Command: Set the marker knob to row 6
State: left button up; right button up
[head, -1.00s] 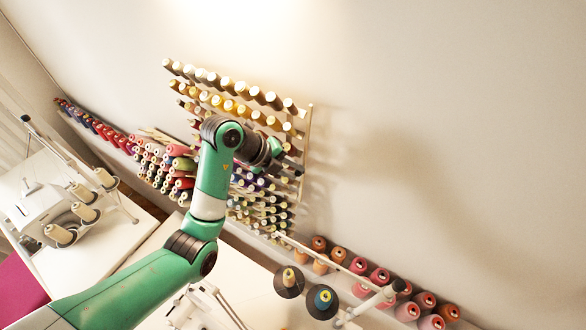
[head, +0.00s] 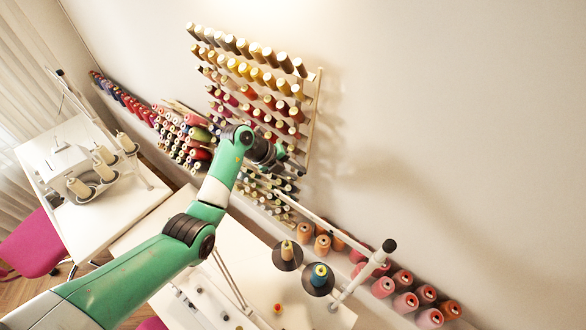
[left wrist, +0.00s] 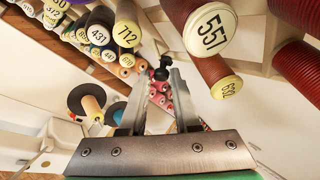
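The thread rack (head: 315,118) hangs on the wall, with several rows of spools. My left gripper (head: 292,166) is in front of its lower right part, near the right side rail. In the left wrist view the two fingers of my left gripper (left wrist: 160,78) stand apart with a gap between them. A small black knob-like thing (left wrist: 164,62) shows between and beyond the fingertips. I cannot tell whether it is the marker knob or part of a thread stand, nor whether the fingers touch it. My right gripper is not in view.
A thread stand with a black-capped pole (head: 389,245) stands below right. Red cones (head: 404,303) line a ledge. The wall at right is bare.

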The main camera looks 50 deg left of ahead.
pick_arm(q)
jog(key=o, duration=0.4)
jog(key=shift+f, duration=0.2)
jog(key=shift+c, duration=0.2)
jog(key=shift+r, duration=0.1)
jog(key=v, duration=1.1)
jog(key=shift+s+r, duration=0.2)
jog(key=shift+s, duration=0.05)
